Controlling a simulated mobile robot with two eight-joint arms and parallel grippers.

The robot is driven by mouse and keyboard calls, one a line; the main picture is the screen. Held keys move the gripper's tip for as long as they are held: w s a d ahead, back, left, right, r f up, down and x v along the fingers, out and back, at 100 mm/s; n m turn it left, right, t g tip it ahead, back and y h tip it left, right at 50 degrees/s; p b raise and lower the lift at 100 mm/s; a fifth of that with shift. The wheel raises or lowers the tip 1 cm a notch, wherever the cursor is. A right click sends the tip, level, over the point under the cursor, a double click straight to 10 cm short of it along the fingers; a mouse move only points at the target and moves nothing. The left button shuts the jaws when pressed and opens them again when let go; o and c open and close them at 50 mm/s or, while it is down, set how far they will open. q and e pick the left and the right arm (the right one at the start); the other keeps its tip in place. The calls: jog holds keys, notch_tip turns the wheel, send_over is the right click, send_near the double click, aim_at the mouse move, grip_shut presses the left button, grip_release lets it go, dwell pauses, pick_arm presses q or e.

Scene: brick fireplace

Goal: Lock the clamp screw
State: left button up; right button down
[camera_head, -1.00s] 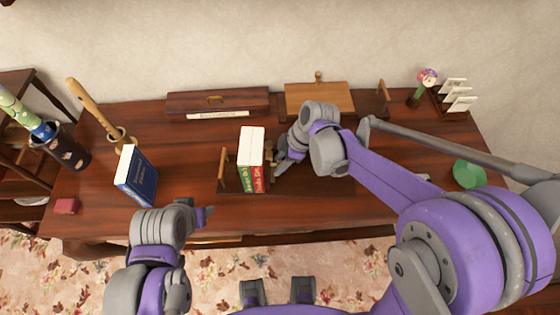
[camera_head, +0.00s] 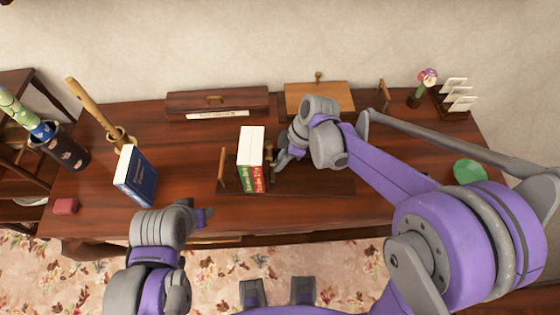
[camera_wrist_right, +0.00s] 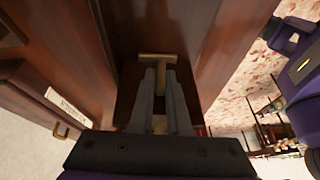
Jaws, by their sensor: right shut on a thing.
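The wooden book clamp (camera_head: 223,170) stands on the desk, its left upright beside a pair of white-paged books (camera_head: 251,148) with green and red spines. The clamp screw, a pale T-shaped handle (camera_wrist_right: 157,58), shows in the right wrist view at the fingertips. My right gripper (camera_head: 279,158) is right of the books. In the right wrist view its fingers (camera_wrist_right: 161,90) are shut on the screw's handle, with the crossbar showing past the tips. The screw is largely hidden by the gripper in the head view. My left gripper (camera_head: 205,216) hangs at the desk's front edge, away from the clamp; its opening is unclear.
A blue book (camera_head: 136,177) stands to the left, near a wooden handle in a holder (camera_head: 120,139). A long box (camera_head: 217,102) and a lighter box (camera_head: 318,98) line the back. A green dish (camera_head: 469,172) is at the right. The desk front is mostly clear.

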jog(key=g+b, duration=0.2)
jog(key=g, duration=0.1)
jog(key=shift+w+f+m, duration=0.2)
jog(key=shift+m, duration=0.2)
pick_arm(q)
jog(key=shift+s+f+b, duration=0.25)
jog(key=shift+f+b, duration=0.2)
jog(key=shift+f, duration=0.7)
jog(key=shift+s+f+b, duration=0.25)
jog(key=shift+f+b, duration=0.2)
jog(key=shift+f, duration=0.65)
pick_arm(e)
jog(key=shift+w+g+y, duration=0.1)
jog(key=shift+g+y, duration=0.2)
jog(key=shift+g, duration=1)
jog(key=shift+r+m, duration=0.1)
jog(key=shift+m, duration=0.2)
jog(key=c, duration=0.9)
grip_release()
pick_arm(q)
jog(key=shift+r, duration=0.3)
pick_arm(e)
jog(key=v, duration=1)
jog(key=shift+w+d+r, duration=0.2)
jog(key=shift+w+d, duration=0.05)
jog(key=shift+w, duration=0.05)
